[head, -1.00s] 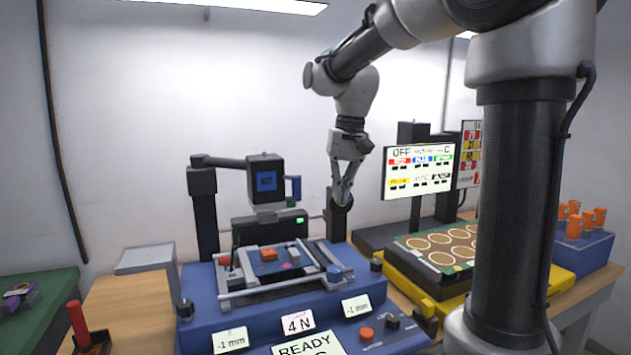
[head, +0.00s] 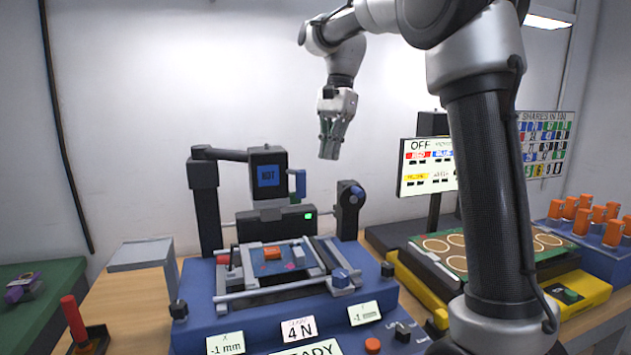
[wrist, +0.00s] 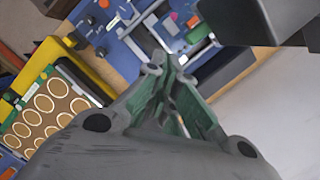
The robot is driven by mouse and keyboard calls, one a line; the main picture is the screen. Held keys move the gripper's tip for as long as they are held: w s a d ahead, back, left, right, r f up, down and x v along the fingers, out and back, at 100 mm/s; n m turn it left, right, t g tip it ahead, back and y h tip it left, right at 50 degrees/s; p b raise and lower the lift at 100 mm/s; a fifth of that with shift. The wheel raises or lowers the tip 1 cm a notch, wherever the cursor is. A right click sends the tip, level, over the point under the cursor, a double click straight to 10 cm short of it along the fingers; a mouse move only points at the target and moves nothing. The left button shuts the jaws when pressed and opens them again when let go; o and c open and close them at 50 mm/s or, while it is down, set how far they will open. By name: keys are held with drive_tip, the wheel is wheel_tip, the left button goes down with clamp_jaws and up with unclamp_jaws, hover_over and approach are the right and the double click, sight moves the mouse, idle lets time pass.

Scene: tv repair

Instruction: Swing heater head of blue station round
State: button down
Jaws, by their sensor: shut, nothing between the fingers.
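The blue station (head: 190,325) stands on the bench in the middle of the head view, and part of it shows beyond my fingers in the wrist view (wrist: 118,58). Its heater head (head: 268,165) is a dark box with a blue "HOT" screen and a blue grip (head: 298,183) on its right side. It hangs on a dark arm (head: 222,154) from the left post (head: 205,212), over the back of the station. My gripper (head: 328,154) is shut and empty, pointing down in the air right of and above the heater head, apart from it. It also shows in the wrist view (wrist: 166,72).
A circuit board (head: 272,265) lies in the station's clamp frame. A short dark post (head: 348,212) with a round knob stands right of the head, below my gripper. A screen reading OFF (head: 425,168) and a yellow-black station (head: 585,292) stand further right.

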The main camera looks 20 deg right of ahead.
drive_tip(key=s+a+f, duration=0.3)
drive_tip(key=a+f, duration=0.1)
drive_tip(key=f, duration=0.2)
drive_tip(key=shift+a+f, duration=0.2)
drive_tip(key=shift+a, duration=0.15)
drive_tip(key=shift+s, duration=0.1)
